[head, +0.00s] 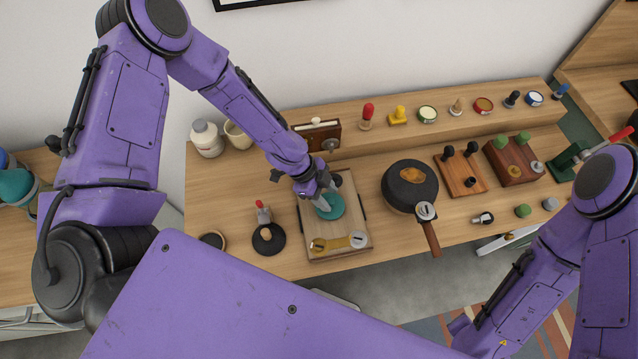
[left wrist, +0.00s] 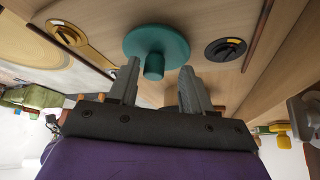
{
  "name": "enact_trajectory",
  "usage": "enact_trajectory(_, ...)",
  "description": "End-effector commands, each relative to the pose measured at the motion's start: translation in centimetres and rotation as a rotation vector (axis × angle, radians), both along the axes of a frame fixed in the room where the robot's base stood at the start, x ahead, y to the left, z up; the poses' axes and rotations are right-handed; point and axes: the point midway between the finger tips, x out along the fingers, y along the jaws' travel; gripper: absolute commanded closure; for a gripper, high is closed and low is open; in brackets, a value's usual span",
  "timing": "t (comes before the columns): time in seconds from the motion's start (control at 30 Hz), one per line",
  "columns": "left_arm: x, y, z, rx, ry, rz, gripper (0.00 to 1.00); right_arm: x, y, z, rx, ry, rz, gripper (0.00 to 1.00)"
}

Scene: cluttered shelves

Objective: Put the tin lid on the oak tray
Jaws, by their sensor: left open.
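The tin lid, a teal disc with a knob (head: 331,206), appears flat over the oak tray (head: 346,187), inside its rim. It also shows in the left wrist view (left wrist: 157,44), its knob pointing toward the camera. My left gripper (head: 322,194) is open just above the lid. In the left wrist view its two fingers (left wrist: 158,82) stand apart on either side of the knob, with a gap on both sides. The gripper hides part of the lid's upper left in the head view. My right arm is at the right, its gripper out of sight.
On the tray's front part lie a yellow plate (head: 332,244) and a round grey piece (head: 358,240). A black pan (head: 409,184) stands right of the tray. A red-handled item (head: 264,216) stands left of it. A raised back shelf holds several stamps and tins.

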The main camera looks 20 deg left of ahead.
Motion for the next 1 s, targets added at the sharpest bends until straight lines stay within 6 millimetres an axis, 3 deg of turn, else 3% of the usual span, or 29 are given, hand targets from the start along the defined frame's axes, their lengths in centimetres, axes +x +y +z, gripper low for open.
enact_trajectory(0.3, -0.1, 3.8, 6.7, 0.000, -0.008, 0.001, 0.51, 0.0, 0.0, -0.9, 0.000, 0.000, 0.000, 0.46)
enact_trajectory(0.43, -0.2, 4.9, 8.7, -0.001, -0.005, 0.001, 0.51, 0.0, 0.0, -1.0, 0.000, 0.000, 0.000, 0.46)
enact_trajectory(0.6, -0.4, 5.6, 9.7, -0.001, -0.001, 0.000, 0.51, 0.0, 0.0, -1.0, 0.000, 0.000, 0.000, 0.46)
enact_trajectory(1.0, -0.4, 5.6, 9.8, -0.001, -0.001, 0.000, 0.51, 0.0, 0.0, -1.0, 0.000, 0.000, 0.000, 0.46)
